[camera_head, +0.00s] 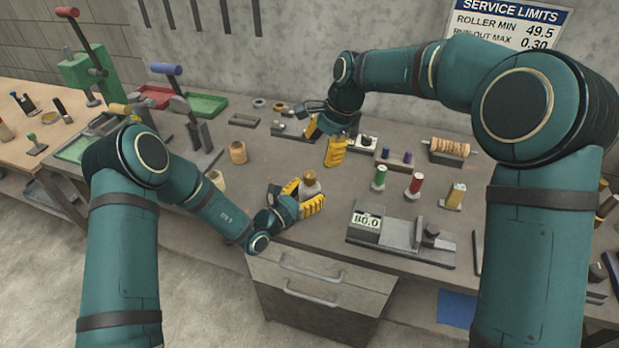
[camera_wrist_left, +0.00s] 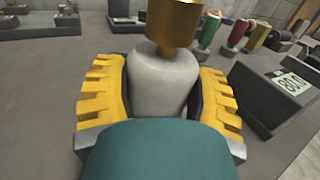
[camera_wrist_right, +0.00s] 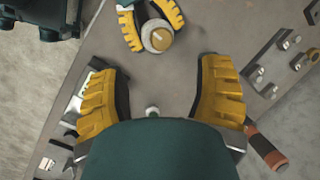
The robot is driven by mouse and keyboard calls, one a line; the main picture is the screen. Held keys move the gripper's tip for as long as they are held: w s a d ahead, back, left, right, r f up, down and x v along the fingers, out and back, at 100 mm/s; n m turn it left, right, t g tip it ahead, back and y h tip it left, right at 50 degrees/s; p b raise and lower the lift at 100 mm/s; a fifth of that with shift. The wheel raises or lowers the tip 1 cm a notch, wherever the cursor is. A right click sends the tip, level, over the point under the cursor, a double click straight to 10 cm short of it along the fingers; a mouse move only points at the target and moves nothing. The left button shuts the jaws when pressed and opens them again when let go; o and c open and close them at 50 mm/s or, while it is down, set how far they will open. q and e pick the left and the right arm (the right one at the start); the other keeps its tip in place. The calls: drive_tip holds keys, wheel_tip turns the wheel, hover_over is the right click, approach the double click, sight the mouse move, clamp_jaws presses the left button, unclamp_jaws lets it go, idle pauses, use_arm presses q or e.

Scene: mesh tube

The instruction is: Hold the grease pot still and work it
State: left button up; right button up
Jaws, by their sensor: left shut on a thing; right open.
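The grease pot (camera_head: 310,187) is a pale grey jar with a brass top, upright near the front edge of the bench. My left gripper (camera_head: 305,196) is shut on it from both sides; in the left wrist view the pot body (camera_wrist_left: 160,85) sits between the yellow ribbed fingers, with the brass top (camera_wrist_left: 175,28) above them. My right gripper (camera_head: 334,140) is open and empty, farther back over the bench and apart from the pot. In the right wrist view the brass top (camera_wrist_right: 160,38) is beyond the open fingers (camera_wrist_right: 162,90), at the top of the picture.
A gauge block reading 80.0 (camera_head: 368,222) stands right of the pot. Green (camera_head: 379,178) and red (camera_head: 414,184) spool-like pieces stand behind it. Wooden cups (camera_head: 238,152) are at left. A lever press (camera_head: 190,120) stands farther left. Bare bench lies between the grippers.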

sight(309, 174)
drive_tip(key=n, duration=0.6)
drive_tip(key=a+n, duration=0.1)
drive_tip(key=n, duration=0.4)
drive_tip(key=n+h, duration=0.1)
drive_tip(key=n, duration=0.5)
drive_tip(key=shift+a+r+n, duration=0.15)
drive_tip(key=shift+r+n, duration=0.15)
drive_tip(key=n, duration=0.5)
drive_tip(key=shift+a+r+n+h, duration=0.1)
drive_tip(key=shift+a+n+h, duration=0.05)
drive_tip(key=shift+n+h, duration=0.2)
drive_tip(key=n, duration=0.5)
drive_tip(key=shift+a+r+n, duration=0.1)
drive_tip(key=shift+a+n, duration=0.1)
drive_tip(key=shift+n, duration=0.15)
drive_tip(key=f+n, duration=0.3)
drive_tip(key=n, duration=0.3)
drive_tip(key=f+n+h, duration=0.1)
drive_tip(key=f+n, duration=0.3)
drive_tip(key=n, duration=0.2)
drive_tip(key=a+f+n, duration=0.1)
drive_tip(key=f+n, duration=0.3)
drive_tip(key=n, duration=0.2)
drive_tip(key=shift+w+h, duration=0.2)
drive_tip(key=shift+h, duration=0.15)
